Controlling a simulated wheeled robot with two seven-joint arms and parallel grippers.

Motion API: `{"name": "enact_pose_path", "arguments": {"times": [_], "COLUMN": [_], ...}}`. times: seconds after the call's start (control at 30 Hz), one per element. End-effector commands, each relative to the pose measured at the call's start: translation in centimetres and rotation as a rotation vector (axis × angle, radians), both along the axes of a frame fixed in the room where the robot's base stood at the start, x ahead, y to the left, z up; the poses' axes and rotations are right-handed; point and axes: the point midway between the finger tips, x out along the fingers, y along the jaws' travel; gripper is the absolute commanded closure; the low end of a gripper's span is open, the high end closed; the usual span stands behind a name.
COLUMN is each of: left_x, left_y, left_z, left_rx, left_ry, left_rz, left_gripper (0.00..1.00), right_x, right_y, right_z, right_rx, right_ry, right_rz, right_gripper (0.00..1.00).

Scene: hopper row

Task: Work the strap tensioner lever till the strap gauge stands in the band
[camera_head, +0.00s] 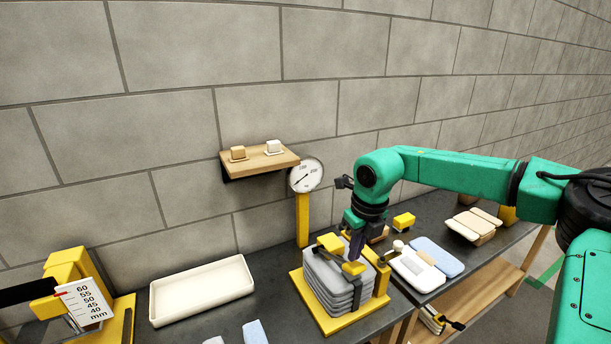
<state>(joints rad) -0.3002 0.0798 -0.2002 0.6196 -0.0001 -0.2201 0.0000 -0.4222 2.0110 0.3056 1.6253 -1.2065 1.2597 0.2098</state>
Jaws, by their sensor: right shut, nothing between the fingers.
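The strap gauge (306,174) is a round white dial on a yellow post. Its needle is thin, and I cannot read its value or make out a band. In front of it a stack of grey sacks (325,280) sits on a yellow base (318,322) with yellow strap parts over the top. A lever with a pale round knob (398,246) sticks out at the stack's right side. My right gripper (356,248) points down, shut and empty, over the stack's back right, left of the knob. I cannot tell whether it touches the yellow parts. My left gripper is out of view.
A cream tray (202,322) lies empty on the dark bench. A yellow device with a mm scale (84,303) stands at the left. A wooden shelf (272,163) holds two small blocks. White and blue packs (438,258) lie right of the stack.

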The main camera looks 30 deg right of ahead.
Motion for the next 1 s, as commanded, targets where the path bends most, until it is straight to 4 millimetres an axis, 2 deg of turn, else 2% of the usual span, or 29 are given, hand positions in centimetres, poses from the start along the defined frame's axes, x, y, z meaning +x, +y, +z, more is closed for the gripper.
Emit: {"name": "enact_pose_path", "arguments": {"times": [0.53,0.83,1.0], "left_x": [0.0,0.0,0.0], "left_y": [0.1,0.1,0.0], "left_z": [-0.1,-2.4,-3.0], "left_rx": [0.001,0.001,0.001], "left_ry": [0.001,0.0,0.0], "left_rz": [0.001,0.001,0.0], "left_gripper": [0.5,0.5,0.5], "right_x": [0.0,-1.2,-1.6], "right_y": [0.0,0.0,0.0], "right_z": [-0.1,-2.6,-3.2], "right_rx": [0.0,0.001,0.0], "right_ry": [0.0,-0.001,-0.001], "right_rz": [0.0,-0.001,0.0], "right_gripper": [1.0,1.0,1.0]}}
